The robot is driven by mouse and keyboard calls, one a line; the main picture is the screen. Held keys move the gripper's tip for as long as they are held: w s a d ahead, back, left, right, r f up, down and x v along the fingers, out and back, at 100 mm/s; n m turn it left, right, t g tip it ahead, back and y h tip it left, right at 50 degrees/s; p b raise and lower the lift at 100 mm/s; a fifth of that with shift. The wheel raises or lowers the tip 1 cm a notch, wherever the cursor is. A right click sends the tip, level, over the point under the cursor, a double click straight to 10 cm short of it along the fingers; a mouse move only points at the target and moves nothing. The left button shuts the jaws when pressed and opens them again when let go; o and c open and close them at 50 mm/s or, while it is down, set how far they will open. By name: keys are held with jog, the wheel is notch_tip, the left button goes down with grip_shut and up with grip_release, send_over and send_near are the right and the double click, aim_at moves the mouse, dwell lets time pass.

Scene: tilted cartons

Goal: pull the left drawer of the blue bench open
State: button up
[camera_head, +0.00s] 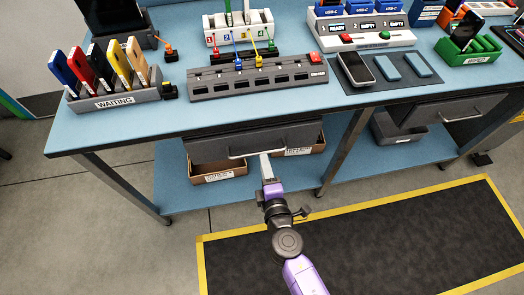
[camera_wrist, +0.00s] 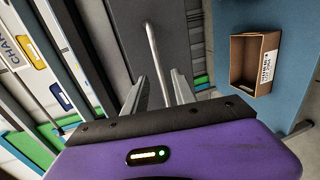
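The blue bench (camera_head: 130,123) has a dark grey left drawer (camera_head: 215,146) under its front edge, and the drawer looks shut. Its pale bar handle (camera_head: 238,155) runs along the drawer front. My gripper (camera_head: 265,157) is at the right part of this handle, reaching in from below and in front. In the wrist view the handle (camera_wrist: 152,45) runs lengthwise between the two fingers of my gripper (camera_wrist: 160,86). The fingers are apart, with a gap showing on each side of the handle. The near end of the handle is hidden behind the gripper body.
A second drawer (camera_head: 440,112) is at the right. Bench legs (camera_head: 340,150) flank the space. The floor mat (camera_head: 370,245) in front is clear.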

aim_at(261, 152)
jog(key=x, duration=0.6)
jog(key=shift+b, duration=0.4)
grip_shut()
jog(key=shift+s, duration=0.1)
dwell(0.9)
